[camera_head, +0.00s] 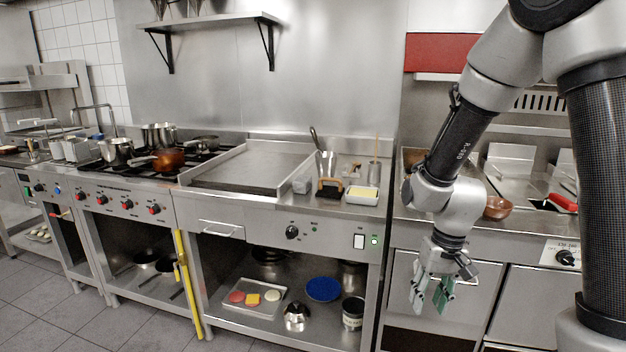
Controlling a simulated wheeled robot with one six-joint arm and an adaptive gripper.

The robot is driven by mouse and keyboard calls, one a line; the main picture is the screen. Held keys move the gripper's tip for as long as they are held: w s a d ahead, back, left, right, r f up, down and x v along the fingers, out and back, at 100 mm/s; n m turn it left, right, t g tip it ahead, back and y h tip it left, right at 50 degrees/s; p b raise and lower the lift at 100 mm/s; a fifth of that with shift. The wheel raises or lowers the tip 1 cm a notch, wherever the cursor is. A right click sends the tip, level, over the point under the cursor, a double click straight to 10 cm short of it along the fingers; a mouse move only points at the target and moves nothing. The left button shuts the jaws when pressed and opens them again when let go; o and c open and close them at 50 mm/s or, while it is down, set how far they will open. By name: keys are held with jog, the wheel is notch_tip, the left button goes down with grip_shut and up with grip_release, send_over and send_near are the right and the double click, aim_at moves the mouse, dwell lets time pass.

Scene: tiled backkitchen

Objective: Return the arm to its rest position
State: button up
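My arm comes in from the upper right and bends down at the right of the head view. My gripper (431,297) hangs with its fingers pointing down, in front of a steel cabinet door under the right counter. Its two green-tipped fingers are apart, and I see nothing held between them. The space around the fingertips looks clear of contact, though the distance to the door is hard to judge.
A griddle (247,166) stands at the centre, with a white tub (361,196) at its right. Copper bowl (497,207) sits behind my wrist. A tray (236,307) and blue plate (323,289) lie on the lower shelf. The tiled floor (60,300) is free at left.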

jog(key=s+d+r+t, duration=0.1)
jog(key=s+d+r, duration=0.2)
jog(key=r, duration=0.4)
jog(key=s+d+r+t+h, duration=0.1)
jog(key=s+d+r, duration=0.3)
jog(key=r, duration=0.4)
jog(key=s+d+r+t, duration=0.3)
jog(key=s+r, duration=0.3)
jog(key=r, duration=0.1)
jog(key=shift+d+r, duration=0.35)
